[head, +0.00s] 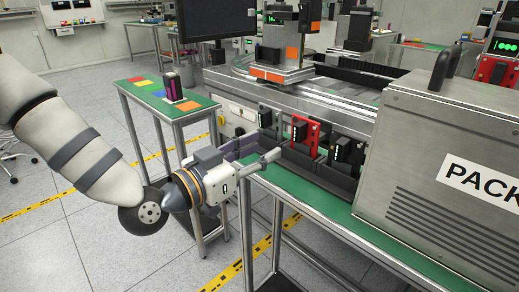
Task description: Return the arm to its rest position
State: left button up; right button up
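My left arm (75,145) comes in from the left and bends at a dark round joint. My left gripper (276,157) points right, over the near left end of the green-topped bench (345,222). Its light fingers overlap in this view, so I cannot tell the gap between them. I see nothing clearly held in it. My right arm and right gripper are out of view.
Dark bins (318,172) and a red-framed holder (305,135) stand just beyond the gripper. A large metal box marked "PACK" (445,165) fills the right. A small table (150,92) with coloured patches stands behind. Floor at lower left is clear.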

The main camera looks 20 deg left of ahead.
pick_arm(q)
jog(key=s+d+f+n+g+y, duration=0.1)
jog(key=s+f+g, duration=0.45)
jog(key=f, duration=0.55)
jog(key=s+d+f+n+g+y, duration=0.15)
jog(key=s+f+g, duration=0.25)
jog(key=s+f, duration=0.5)
jog(key=s+a+f+n+g+y, duration=0.1)
jog(key=s+f+g, duration=0.4)
jog(key=s, duration=0.8)
jog(key=s+a+f+n+g+y+p, duration=0.1)
jog(key=s+f+g, duration=0.4)
jog(key=s, duration=0.8)
notch_tip(320, 180, down, 3)
jog(key=shift+s+a+y+p, duration=0.3)
jog(key=shift+s+a+y, duration=0.1)
jog(key=shift+a+y, duration=0.5)
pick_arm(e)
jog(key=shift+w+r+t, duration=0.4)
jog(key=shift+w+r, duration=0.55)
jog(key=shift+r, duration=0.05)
pick_arm(q)
jog(key=shift+w, duration=0.1)
